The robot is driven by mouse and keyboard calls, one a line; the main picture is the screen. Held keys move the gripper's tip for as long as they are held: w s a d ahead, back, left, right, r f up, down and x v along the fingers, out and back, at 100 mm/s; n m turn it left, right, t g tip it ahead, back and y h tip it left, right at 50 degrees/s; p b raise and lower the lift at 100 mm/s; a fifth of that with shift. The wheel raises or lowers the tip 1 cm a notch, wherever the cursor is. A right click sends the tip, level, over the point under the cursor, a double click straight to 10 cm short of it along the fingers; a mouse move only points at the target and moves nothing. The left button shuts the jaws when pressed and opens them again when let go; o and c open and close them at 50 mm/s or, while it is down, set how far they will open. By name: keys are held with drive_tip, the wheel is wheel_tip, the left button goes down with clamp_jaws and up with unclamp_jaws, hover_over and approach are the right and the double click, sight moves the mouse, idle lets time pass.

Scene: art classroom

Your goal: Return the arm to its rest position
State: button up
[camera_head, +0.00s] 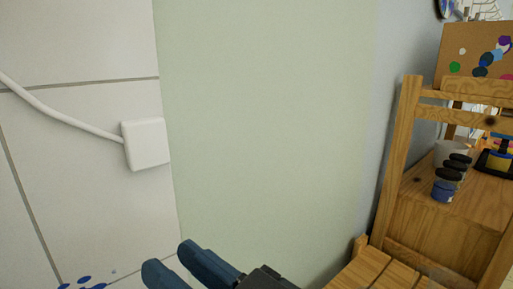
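My gripper (182,267) shows at the bottom edge of the head view, left of centre. Its two dark blue fingers stand apart with a gap between them, and nothing is seen in the gap. The black wrist part is cut off by the lower edge. The rest of my arm is out of view. The fingers appear in front of the pale wall, touching nothing that I can see.
A wooden chair (394,165) stands at the right. Behind it, a wooden surface (487,198) holds small paint jars (446,186) and a white cup. A white box with a cable (146,143) is on the tiles at left. The pale green wall (265,120) is bare.

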drive_tip(key=s+d+f+m+t+h+p, duration=0.1)
drive_tip(key=s+d+f+m+t+h, duration=0.3)
drive_tip(key=d+f, duration=0.45)
drive_tip(key=s+d+f+m+t+h, duration=0.1)
drive_tip(key=d+f+m+h, duration=0.3)
drive_tip(key=d+f+h, duration=0.4)
drive_tip(key=s+d+h, duration=0.2)
drive_tip(key=s+d, duration=0.4)
drive_tip(key=s, duration=0.4)
drive_tip(key=s+d+m+g+h+p, duration=0.1)
drive_tip(key=s+d+h, duration=0.1)
drive_tip(key=s+d, duration=0.4)
drive_tip(key=s+f, duration=0.1)
drive_tip(key=s, duration=0.3)
drive_tip(key=shift+d+h, duration=0.15)
drive_tip(key=shift+h, duration=0.15)
